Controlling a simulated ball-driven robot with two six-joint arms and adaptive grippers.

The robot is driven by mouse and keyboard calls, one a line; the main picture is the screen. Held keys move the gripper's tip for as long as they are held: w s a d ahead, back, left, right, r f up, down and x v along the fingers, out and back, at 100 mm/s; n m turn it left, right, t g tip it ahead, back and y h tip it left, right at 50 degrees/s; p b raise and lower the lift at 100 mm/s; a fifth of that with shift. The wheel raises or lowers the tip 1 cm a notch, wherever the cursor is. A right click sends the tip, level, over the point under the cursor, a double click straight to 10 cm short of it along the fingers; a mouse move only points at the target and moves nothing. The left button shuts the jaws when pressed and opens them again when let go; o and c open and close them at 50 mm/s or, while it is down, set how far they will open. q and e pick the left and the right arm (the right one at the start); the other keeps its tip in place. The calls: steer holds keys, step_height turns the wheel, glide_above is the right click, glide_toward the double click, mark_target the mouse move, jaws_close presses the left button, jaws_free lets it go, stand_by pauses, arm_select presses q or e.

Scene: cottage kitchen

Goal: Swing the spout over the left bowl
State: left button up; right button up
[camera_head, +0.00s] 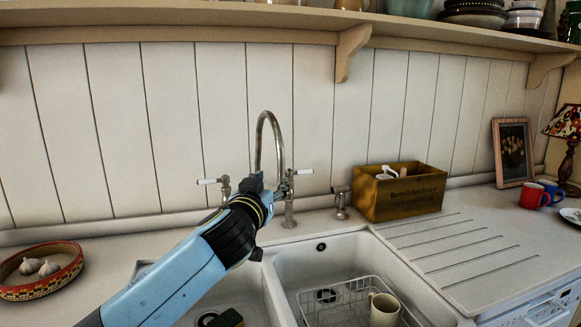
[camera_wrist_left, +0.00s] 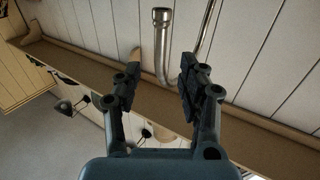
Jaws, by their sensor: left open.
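The metal gooseneck spout (camera_head: 281,150) rises behind the sink in the head view and curves over to the left. Its lower end is hidden by my left gripper (camera_head: 273,186). In the left wrist view, the spout (camera_wrist_left: 161,45) shows its free end and bend between and beyond the open fingers of my left gripper (camera_wrist_left: 157,85). The other leg of the spout passes behind the right finger. I cannot tell whether a finger touches it. The left bowl (camera_head: 243,287) lies partly under my left arm. My right gripper is not in view.
White-handled taps (camera_head: 209,181) flank the spout. The right bowl (camera_head: 300,262) holds a wire rack (camera_head: 345,290) and a cream mug (camera_head: 384,309). A wooden box (camera_head: 400,195) stands at right; a basket (camera_head: 40,292) with garlic stands at left. A shelf (camera_head: 180,22) runs above.

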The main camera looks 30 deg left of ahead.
mark_target(280, 172)
arm_select(q)
steer(key=x, duration=0.3)
steer(key=p+x, duration=0.1)
steer(key=shift+w+r, duration=0.15)
steer(key=shift+r, duration=0.2)
steer(key=x, duration=0.3)
steer(key=shift+w+a+f, duration=0.1)
steer(key=shift+w+f, duration=0.05)
steer(key=shift+f, duration=0.15)
steer(key=shift+w+a, duration=0.25)
steer(key=shift+w, duration=0.4)
steer(key=shift+w+a, duration=0.1)
steer(key=shift+w, duration=0.15)
steer(key=c, duration=0.4)
jaws_close()
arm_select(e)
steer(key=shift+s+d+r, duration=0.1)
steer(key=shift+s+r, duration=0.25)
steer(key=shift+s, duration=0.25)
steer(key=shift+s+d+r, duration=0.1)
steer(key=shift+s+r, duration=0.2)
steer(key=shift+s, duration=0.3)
arm_select(q)
steer(key=shift+a+f, duration=0.1)
steer(key=shift+f, duration=0.1)
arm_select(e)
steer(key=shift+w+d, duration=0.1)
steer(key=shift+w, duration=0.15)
